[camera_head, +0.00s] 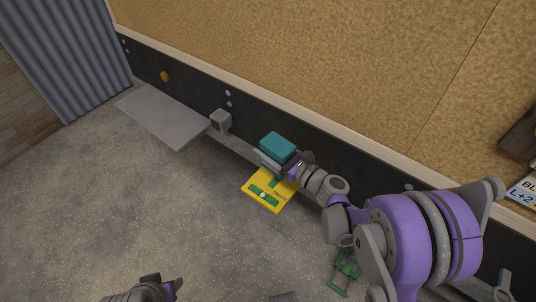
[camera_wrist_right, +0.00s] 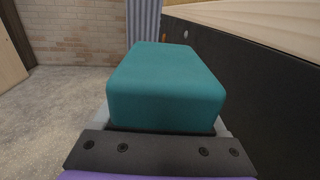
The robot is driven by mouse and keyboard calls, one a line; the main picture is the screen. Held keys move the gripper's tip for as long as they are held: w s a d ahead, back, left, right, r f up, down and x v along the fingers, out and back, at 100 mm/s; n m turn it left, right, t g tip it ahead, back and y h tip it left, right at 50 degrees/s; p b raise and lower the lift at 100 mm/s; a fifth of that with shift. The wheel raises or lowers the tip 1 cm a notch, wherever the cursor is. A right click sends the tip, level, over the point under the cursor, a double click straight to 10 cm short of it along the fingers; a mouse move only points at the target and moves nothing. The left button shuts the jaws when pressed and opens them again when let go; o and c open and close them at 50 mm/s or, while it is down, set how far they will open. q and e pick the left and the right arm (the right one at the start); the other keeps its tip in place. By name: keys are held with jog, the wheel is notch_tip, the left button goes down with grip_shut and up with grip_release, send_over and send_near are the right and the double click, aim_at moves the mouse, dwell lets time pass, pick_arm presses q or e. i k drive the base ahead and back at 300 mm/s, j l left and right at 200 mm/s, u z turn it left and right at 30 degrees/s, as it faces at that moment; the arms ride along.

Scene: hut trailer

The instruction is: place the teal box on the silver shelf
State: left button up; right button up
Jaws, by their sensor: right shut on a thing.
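The teal box (camera_head: 278,144) is a small block with rounded edges. It is held at the end of my right arm, in front of the dark wall strip, and its top fills the middle of the right wrist view (camera_wrist_right: 165,85). My right gripper (camera_head: 285,161) is shut on it; the box hides most of the fingers. The silver shelf (camera_head: 162,114) is a flat grey plate along the wall, left of the box and apart from it. My left gripper (camera_head: 160,286) is at the bottom edge, mostly cut off, and its opening cannot be made out.
A yellow and green sign or packet (camera_head: 266,193) shows below the right gripper. A grey bracket (camera_head: 221,120) sticks out from the wall between shelf and box. A green object (camera_head: 343,270) is low on the right. A corrugated grey panel (camera_head: 75,50) stands behind the shelf.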

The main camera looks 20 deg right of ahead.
aim_at(160, 123)
jog(key=i+j, duration=0.25)
jog(key=j, duration=0.15)
jog(key=i+j, duration=0.3)
jog(key=j, duration=0.15)
jog(key=i+j, duration=0.25)
jog(key=j, duration=0.15)
jog(key=i+j, duration=0.25)
jog(key=j, duration=0.15)
jog(key=i+j, duration=0.3)
jog(key=j, duration=0.1)
